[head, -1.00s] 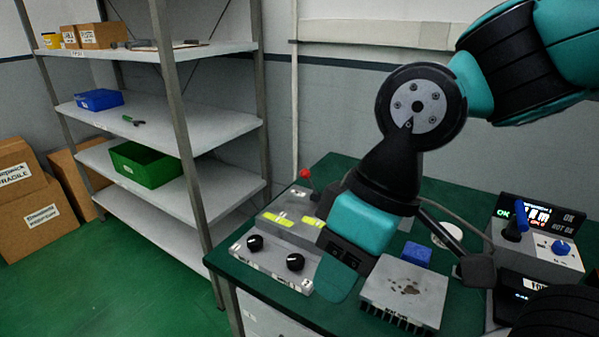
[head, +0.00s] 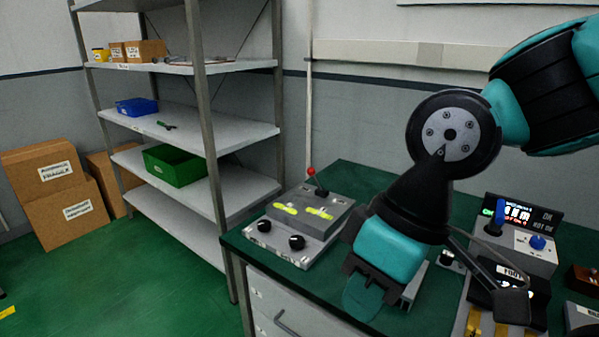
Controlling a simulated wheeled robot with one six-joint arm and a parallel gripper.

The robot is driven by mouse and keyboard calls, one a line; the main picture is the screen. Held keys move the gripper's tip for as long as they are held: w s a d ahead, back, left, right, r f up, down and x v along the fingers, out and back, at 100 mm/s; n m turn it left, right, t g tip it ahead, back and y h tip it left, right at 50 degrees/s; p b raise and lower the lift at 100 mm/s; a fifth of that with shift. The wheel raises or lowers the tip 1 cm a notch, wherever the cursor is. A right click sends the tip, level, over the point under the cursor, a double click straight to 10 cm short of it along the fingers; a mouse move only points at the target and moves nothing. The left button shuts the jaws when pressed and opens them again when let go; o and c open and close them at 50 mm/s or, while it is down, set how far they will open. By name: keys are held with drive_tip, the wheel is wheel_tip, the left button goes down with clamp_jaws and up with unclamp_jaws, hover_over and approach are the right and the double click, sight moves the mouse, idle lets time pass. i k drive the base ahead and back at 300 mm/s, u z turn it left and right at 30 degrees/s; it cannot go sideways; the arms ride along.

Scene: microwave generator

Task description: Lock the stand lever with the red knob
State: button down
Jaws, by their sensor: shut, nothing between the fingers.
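The lever with the red knob (head: 311,171) stands on a grey box (head: 338,215) on the green bench. Its thin dark stem leans up and to the left. The box has yellow-green labels on top and two black knobs on its front. My gripper (head: 362,300) points down near the bench's front edge, to the right of and nearer than the lever, apart from it. It is shut and empty. My gripper and wrist hide part of the bench middle, including most of a finned metal block (head: 414,285).
A control box with a blue-knobbed lever (head: 501,208) and a lit display (head: 520,212) stands at the bench's right. A shelf rack (head: 200,125) stands left of the bench, with cardboard boxes (head: 65,205) beyond.

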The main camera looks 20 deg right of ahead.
sight(311, 171)
drive_tip(key=u, duration=1.45)
drive_tip(key=i, duration=3.4)
drive_tip(key=z, duration=3.25)
drive_tip(key=i, duration=0.5)
drive_tip(key=z, duration=0.05)
